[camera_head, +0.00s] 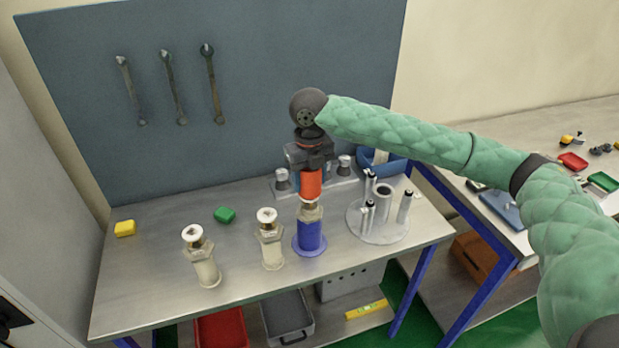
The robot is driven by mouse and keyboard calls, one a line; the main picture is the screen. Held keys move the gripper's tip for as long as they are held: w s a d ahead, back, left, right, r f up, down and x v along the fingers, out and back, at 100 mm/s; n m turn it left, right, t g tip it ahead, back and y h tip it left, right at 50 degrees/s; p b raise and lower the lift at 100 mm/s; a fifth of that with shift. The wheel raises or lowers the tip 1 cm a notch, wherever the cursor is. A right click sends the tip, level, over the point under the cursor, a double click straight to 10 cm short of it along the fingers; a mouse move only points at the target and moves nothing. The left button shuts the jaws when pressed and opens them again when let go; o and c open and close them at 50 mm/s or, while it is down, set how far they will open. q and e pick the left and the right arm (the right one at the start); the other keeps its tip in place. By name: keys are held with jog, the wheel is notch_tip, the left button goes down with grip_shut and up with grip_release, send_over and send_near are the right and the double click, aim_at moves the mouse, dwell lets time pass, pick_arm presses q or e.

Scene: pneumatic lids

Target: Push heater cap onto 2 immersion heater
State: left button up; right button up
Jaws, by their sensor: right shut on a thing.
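Three immersion heaters stand upright in a row on the bench: two cream ones with metal collars, at left (206,270) and in the middle (272,252), and a blue-bodied one (311,236) at right. My right gripper (311,165) points down over the blue heater, shut on a red-orange heater cap (311,184). The cap is upright and in line with the blue heater's top, just above or touching it; I cannot tell which. The two cream heaters have bare tops. My left gripper is not in view.
A round grey stand (378,231) with upright metal posts is right of the blue heater. Metal fittings and a blue bin (398,164) sit behind. The bench's left side is mostly clear.

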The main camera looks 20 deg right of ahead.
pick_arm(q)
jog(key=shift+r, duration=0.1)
pick_arm(e)
jog(key=shift+r+p, duration=0.1)
jog(key=shift+p, duration=0.3)
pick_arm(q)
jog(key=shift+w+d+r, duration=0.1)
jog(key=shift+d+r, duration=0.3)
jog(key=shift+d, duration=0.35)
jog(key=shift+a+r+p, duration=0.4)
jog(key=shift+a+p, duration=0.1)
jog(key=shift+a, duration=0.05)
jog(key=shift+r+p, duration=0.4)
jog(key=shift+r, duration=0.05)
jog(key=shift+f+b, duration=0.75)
pick_arm(e)
jog(key=shift+f, duration=3.6)
